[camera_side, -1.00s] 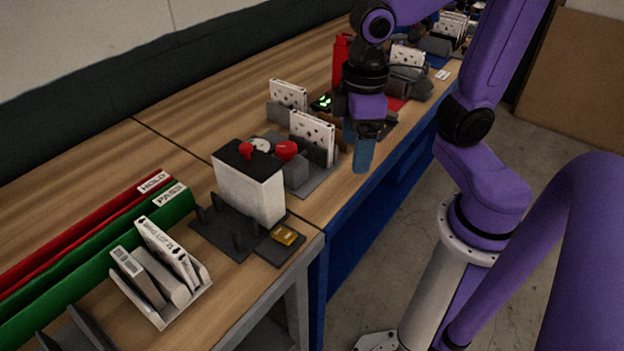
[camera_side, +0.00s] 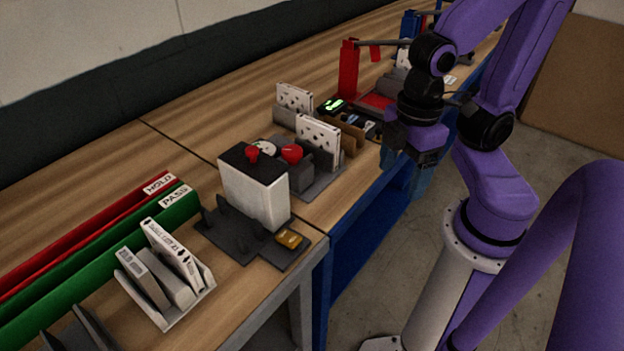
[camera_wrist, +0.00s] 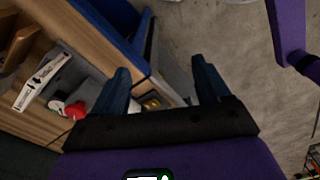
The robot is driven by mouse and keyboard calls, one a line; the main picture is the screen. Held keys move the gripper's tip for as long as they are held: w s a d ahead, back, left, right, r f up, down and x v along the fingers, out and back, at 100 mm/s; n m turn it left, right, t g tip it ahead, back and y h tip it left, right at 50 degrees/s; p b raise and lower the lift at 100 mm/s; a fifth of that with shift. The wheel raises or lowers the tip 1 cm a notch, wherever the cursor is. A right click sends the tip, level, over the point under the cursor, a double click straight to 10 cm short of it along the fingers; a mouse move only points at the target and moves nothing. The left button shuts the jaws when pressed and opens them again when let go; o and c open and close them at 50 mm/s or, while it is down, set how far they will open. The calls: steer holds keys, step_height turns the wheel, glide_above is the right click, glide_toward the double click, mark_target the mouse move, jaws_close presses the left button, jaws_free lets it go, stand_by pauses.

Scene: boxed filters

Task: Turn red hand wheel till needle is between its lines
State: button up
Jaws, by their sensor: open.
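The red hand wheel (camera_side: 292,153) is on a dark grey fixture on the wooden bench, beside a pale round gauge (camera_side: 265,147). The gauge is partly hidden, and its needle and lines are too small to read. In the wrist view the red wheel (camera_wrist: 75,110) and pale gauge (camera_wrist: 56,105) show at the left, outside the fingers. My gripper (camera_side: 418,178) is at the bench's front edge, to the right of the wheel and apart from it. In the wrist view my gripper (camera_wrist: 162,84) has its two blue fingers spread with nothing between them.
A white box (camera_side: 255,195) with a red knob (camera_side: 252,152) stands left of the wheel. A white boxed filter (camera_side: 318,138) stands upright close by on the right. Red and green rails (camera_side: 100,240) lie at the left. A red post (camera_side: 348,70) stands behind.

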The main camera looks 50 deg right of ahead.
step_height(320, 180, up, 9)
steer(key=n+g+h, duration=0.1)
steer(key=n+h, duration=0.1)
steer(key=h, duration=0.3)
glide_above(291, 150)
steer(key=w+a, duration=0.2)
steer(key=a, duration=0.5)
steer(key=x, duration=1.1)
steer(key=s+x, duration=0.1)
steer(key=x, duration=0.4)
steer(key=shift+d+f, duration=0.1)
steer(key=shift+f, duration=0.15)
steer(key=c, duration=1)
